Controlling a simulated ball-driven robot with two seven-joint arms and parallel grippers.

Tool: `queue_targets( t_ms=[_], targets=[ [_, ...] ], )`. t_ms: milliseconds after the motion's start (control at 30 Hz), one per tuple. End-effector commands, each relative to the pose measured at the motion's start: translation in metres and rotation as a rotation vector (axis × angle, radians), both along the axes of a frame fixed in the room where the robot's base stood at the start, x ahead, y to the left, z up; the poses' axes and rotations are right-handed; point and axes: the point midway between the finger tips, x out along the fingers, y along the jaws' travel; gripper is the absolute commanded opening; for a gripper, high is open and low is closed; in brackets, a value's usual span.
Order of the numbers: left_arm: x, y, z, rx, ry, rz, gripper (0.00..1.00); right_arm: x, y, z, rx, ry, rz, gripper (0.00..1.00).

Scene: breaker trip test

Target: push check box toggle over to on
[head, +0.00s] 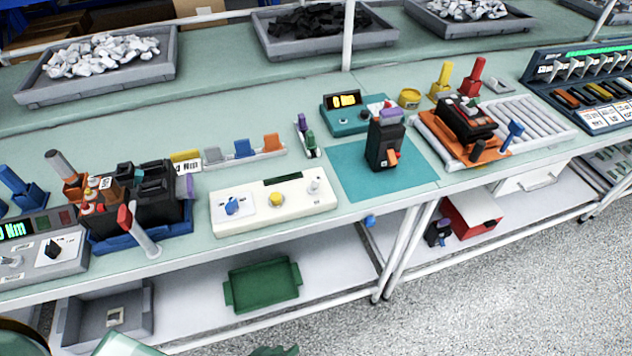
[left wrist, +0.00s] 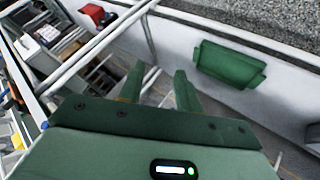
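The cream check box (head: 275,211) sits near the front edge of the bench in the head view. It carries a blue knob (head: 232,206), a yellow button (head: 277,199), a dark display strip and a small pale toggle (head: 315,185) at its right end. The toggle's position is too small to tell. My left gripper, green, shows only in part at the bottom edge of the head view, in front of and below the bench top. In the left wrist view its two fingers (left wrist: 159,84) are apart with nothing between them. My right gripper is not in view.
A black breaker (head: 385,148) with an orange lever stands on a teal mat (head: 350,185) right of the box. A blue holder (head: 135,232) with dark parts stands left. A green tray (head: 262,286) lies on the lower shelf. Bench legs and the front edge are nearby obstacles.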

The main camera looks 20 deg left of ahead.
Motion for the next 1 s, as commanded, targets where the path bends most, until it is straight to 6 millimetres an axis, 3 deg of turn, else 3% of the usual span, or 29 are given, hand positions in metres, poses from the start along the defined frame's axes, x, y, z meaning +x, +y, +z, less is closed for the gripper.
queue_targets(
  t_ms=[167,267,367,500,600,733,867,1000],
  targets=[
    [0.054,-0.029,0.064,-0.328,-0.158,0.219,0.34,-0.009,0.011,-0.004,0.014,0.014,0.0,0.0],
    [0.083,-0.042,0.114,-0.594,-0.246,0.367,0.34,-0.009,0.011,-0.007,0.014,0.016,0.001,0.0],
    [0.108,-0.05,0.176,-0.955,-0.322,0.544,0.34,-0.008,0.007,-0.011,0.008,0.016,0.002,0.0],
    [0.124,-0.045,0.266,-1.617,-0.349,0.833,0.34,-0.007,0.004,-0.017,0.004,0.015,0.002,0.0],
    [0.122,-0.035,0.303,-2.029,-0.291,1.019,0.34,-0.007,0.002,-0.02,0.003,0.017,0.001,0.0],
    [0.118,-0.029,0.319,-2.283,-0.227,1.148,0.34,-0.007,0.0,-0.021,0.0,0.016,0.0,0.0],
    [0.129,-0.026,0.321,-2.32,-0.218,1.167,0.34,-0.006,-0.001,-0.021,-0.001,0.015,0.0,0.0],
    [0.156,-0.02,0.322,-2.316,-0.221,1.163,0.34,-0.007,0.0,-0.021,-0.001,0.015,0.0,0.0]
  ],
)
